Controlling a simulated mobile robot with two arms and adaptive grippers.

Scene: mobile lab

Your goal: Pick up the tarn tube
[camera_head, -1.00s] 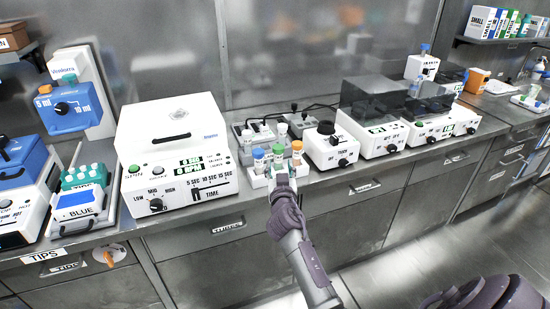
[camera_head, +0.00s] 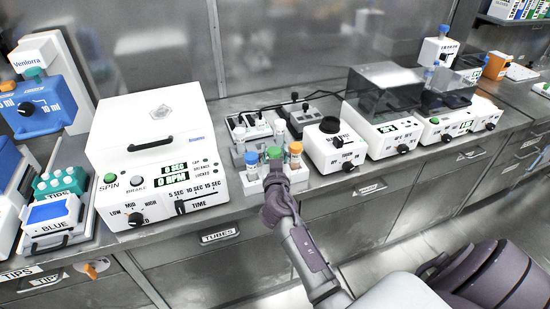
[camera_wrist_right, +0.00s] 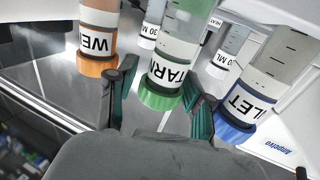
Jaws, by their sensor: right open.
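The tarn tube (camera_head: 275,152) has a green cap and stands in a white rack (camera_head: 250,187) between a blue-capped tube (camera_head: 251,159) and an orange-capped tube (camera_head: 295,149). In the right wrist view, which looks upside down, the tarn tube (camera_wrist_right: 182,50) shows the label "TARN". My right gripper (camera_wrist_right: 163,98) is open, with one finger on each side of its green cap; I cannot tell whether they touch it. The right gripper (camera_head: 275,169) covers part of the rack in the head view. My left gripper is not in view.
The orange-capped tube (camera_wrist_right: 98,40) and blue-capped tube (camera_wrist_right: 255,90) are close beside the fingers. A white centrifuge-like machine (camera_head: 150,150) stands left of the rack. A white device with a black knob (camera_head: 333,150) stands to the right. More tubes stand behind.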

